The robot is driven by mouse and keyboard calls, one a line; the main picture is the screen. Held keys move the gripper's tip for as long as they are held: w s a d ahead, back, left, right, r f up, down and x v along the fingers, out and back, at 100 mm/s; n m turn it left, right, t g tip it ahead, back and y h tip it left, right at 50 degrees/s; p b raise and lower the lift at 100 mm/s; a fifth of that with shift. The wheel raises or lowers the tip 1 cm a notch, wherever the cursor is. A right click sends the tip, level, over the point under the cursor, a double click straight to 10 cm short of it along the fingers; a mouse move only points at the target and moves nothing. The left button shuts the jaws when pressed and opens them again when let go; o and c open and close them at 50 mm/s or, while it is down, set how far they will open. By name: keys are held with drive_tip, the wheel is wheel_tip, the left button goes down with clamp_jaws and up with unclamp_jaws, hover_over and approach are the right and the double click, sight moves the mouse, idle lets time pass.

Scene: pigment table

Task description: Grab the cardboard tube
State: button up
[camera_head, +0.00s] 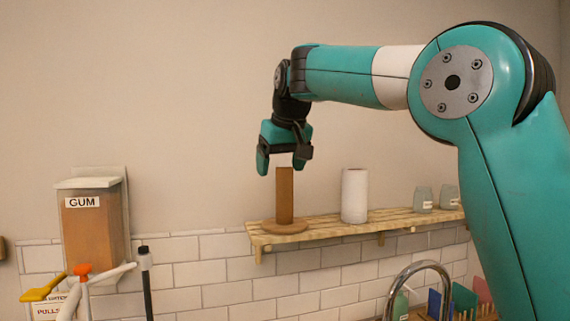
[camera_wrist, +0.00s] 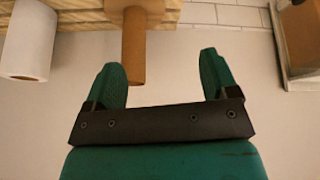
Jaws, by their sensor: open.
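The brown cardboard tube (camera_head: 285,196) stands upright on a round wooden base (camera_head: 283,226) at the left end of the wooden shelf. My gripper (camera_head: 281,168) is open, fingers pointing down, with its tips at about the height of the tube's top in the head view. In the wrist view, the tube (camera_wrist: 134,52) shows beyond my gripper (camera_wrist: 162,75), nearer the left finger, its end lying between the two fingers. Nothing is held. I cannot tell whether the fingers reach around the tube or touch it.
A white paper roll (camera_head: 354,195) stands right of the tube on the shelf (camera_head: 330,231); two small glasses (camera_head: 423,200) stand farther right. A box marked GUM (camera_head: 92,225) hangs on the wall at left. The wall lies close behind; the space left of the tube is free.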

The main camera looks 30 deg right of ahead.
sight(284, 174)
drive_tip(key=w+d+r+m+p, duration=0.3)
drive_tip(key=d+r, duration=0.2)
drive_tip(key=r, duration=0.5)
drive_tip(key=shift+t+h, duration=0.3)
drive_tip(key=shift+t, duration=0.1)
drive_tip(key=b+x, duration=0.2)
drive_tip(key=x, duration=0.9)
drive_tip(key=shift+w+r, duration=0.15)
drive_tip(key=shift+w, duration=0.1)
drive_tip(key=shift+p+x, duration=1.1)
drive_tip(key=shift+x, duration=2)
drive_tip(key=shift+s+d, duration=0.15)
drive_tip(key=shift+s, duration=0.05)
drive_tip(key=c, duration=1.2)
